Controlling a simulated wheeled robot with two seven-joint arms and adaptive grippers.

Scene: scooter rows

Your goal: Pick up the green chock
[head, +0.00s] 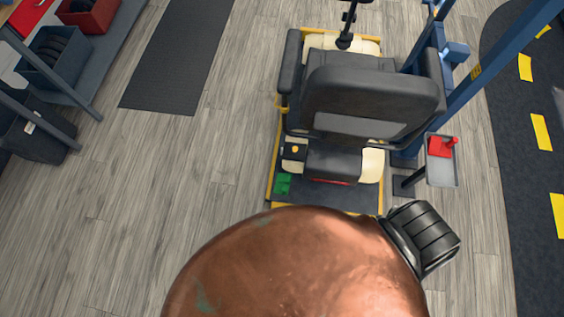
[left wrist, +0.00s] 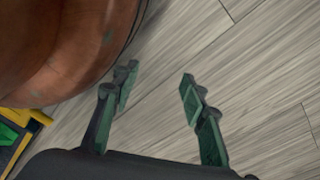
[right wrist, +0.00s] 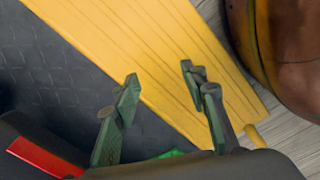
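The green chock (head: 283,183) lies on the dark platform with yellow edges (head: 335,197), near its left edge, beside the rear of a mobility scooter (head: 372,97). In the left wrist view a green piece (left wrist: 8,134) shows at the left edge, inside a yellow border. In the right wrist view a sliver of green (right wrist: 172,154) shows low, mostly hidden by my gripper. My left gripper (left wrist: 158,75) is open and empty over the wood floor. My right gripper (right wrist: 160,75) is open and empty above the platform and its yellow ramp (right wrist: 170,60). Neither gripper shows in the head view.
A large copper-coloured rounded body (head: 295,265) fills the bottom of the head view and borders both wrist views. A blue post (head: 490,70) and a grey tray with a red item (head: 442,170) stand right of the scooter. Open floor (head: 190,160) lies left.

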